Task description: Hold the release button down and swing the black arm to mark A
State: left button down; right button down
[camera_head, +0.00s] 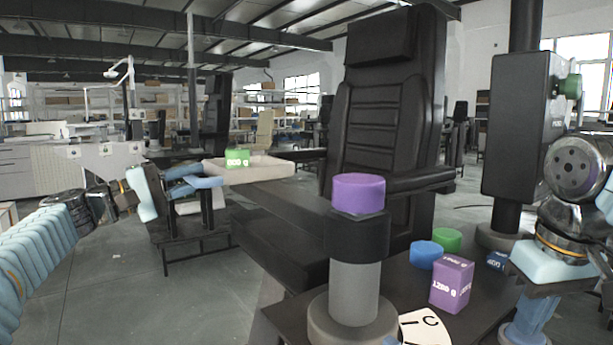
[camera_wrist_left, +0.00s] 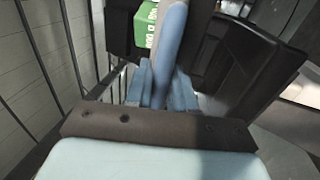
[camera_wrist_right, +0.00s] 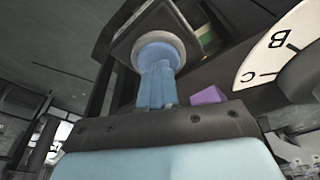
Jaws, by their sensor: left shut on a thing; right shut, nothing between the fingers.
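The black arm (camera_head: 285,215) reaches from the post with the purple cap (camera_head: 358,192) toward the back left. My left gripper (camera_head: 197,182) is at its far end, shut on a grey-blue handle (camera_wrist_left: 170,45). My right gripper (camera_head: 528,322) points down at the right, shut and empty. In the right wrist view its fingertips (camera_wrist_right: 158,75) overlap a round, grey-ringed button (camera_wrist_right: 165,43); whether they press it is unclear. The white mark plate (camera_head: 412,325) shows C; B and C show in the right wrist view (camera_wrist_right: 262,58). Mark A is out of sight.
A pale tray (camera_head: 270,174) with a green block (camera_head: 237,158) is at the black arm's far end. A purple block (camera_head: 451,285), a blue weight (camera_head: 425,254) and a green weight (camera_head: 447,240) stand between post and right gripper. A black chair (camera_head: 385,110) stands behind.

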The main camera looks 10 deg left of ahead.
pick_arm(q)
jog(key=shift+w+r, duration=0.1)
jog(key=shift+r, duration=0.1)
jog(key=c, duration=1.4)
grip_release()
jog(key=o, duration=0.3)
jog(key=shift+w+d+f, duration=0.1)
jog(key=shift+d, duration=0.05)
jog(key=shift+f, duration=0.1)
jog(key=v, duration=1.2)
